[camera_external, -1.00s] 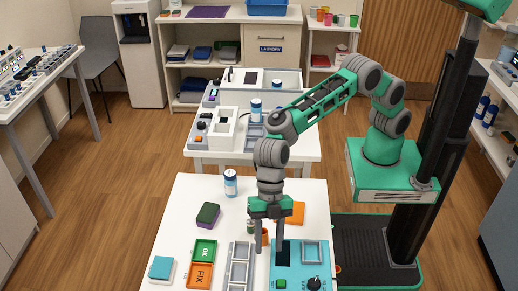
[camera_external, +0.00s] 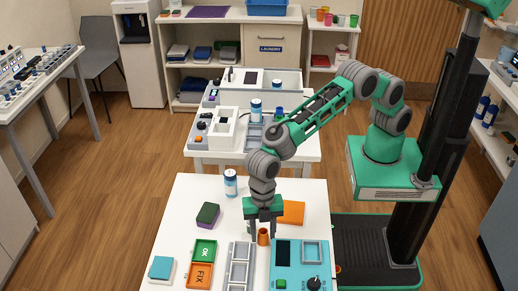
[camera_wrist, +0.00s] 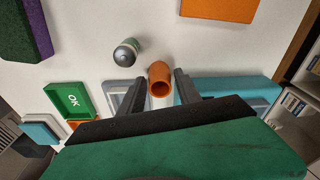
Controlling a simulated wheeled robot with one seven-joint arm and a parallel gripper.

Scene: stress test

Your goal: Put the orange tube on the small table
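The orange tube (camera_external: 263,237) stands upright on the near white table (camera_external: 190,190). In the wrist view the orange tube (camera_wrist: 160,75) shows its open end, between the two fingers. My gripper (camera_external: 263,233) is open and empty, its fingers pointing down at the tube, one to each side in the picture; it also shows in the wrist view (camera_wrist: 160,80). I cannot tell if a finger touches the tube. A small grey-capped cylinder (camera_wrist: 126,52) stands close to the left finger. Several tables are in view; which is the small table is unclear.
A blue device (camera_external: 300,262) lies right of my gripper and a grey tray (camera_external: 241,262) left. An orange block (camera_external: 292,212), a green-purple block (camera_external: 208,214), a blue-white bottle (camera_external: 231,184) and green OK and orange FIX boxes stand around. A second white table (camera_external: 308,146) with devices is behind.

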